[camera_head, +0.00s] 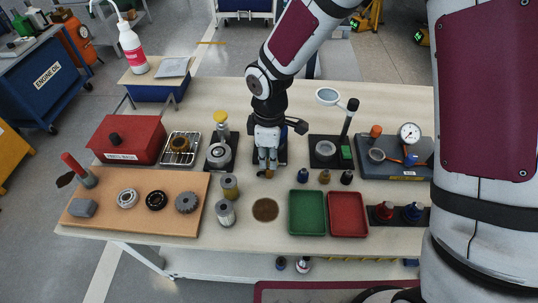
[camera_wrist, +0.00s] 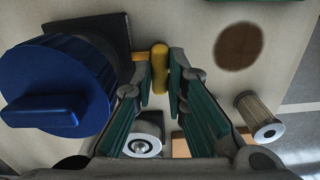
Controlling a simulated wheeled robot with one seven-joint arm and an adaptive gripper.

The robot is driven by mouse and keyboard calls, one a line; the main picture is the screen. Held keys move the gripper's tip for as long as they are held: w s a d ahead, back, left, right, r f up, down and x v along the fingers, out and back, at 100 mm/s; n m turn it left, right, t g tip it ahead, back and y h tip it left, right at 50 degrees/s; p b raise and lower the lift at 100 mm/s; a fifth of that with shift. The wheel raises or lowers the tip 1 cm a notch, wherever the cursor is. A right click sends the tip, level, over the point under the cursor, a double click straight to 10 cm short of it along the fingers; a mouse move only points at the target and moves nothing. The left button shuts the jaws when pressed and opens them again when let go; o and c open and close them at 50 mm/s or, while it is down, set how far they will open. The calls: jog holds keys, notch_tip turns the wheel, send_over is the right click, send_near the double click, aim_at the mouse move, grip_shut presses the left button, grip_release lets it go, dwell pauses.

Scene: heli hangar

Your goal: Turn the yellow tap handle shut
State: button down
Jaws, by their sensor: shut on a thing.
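The yellow tap handle (camera_wrist: 159,66) shows in the wrist view as a short yellow bar between my fingertips, with a yellow stem running left toward a black base. My gripper (camera_wrist: 159,78) is shut on the handle, one green-lined finger on each side. In the head view my gripper (camera_head: 267,170) points down at the middle of the table, and a small yellow-brown bit of the handle (camera_head: 262,175) shows at its tips. A large blue ribbed knob (camera_wrist: 58,88) fills the left of the wrist view beside the stem. In the head view my gripper mostly hides the tap.
A brown disc (camera_head: 265,210) lies in front of my gripper, with green (camera_head: 307,212) and red (camera_head: 347,214) trays to its right. Metal filter cylinders (camera_head: 226,212) stand to the left. A magnifier stand (camera_head: 325,151) is close on the right.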

jog(key=shift+n, duration=0.5)
jog(key=c, duration=1.6)
grip_release()
notch_tip(320, 180, up, 12)
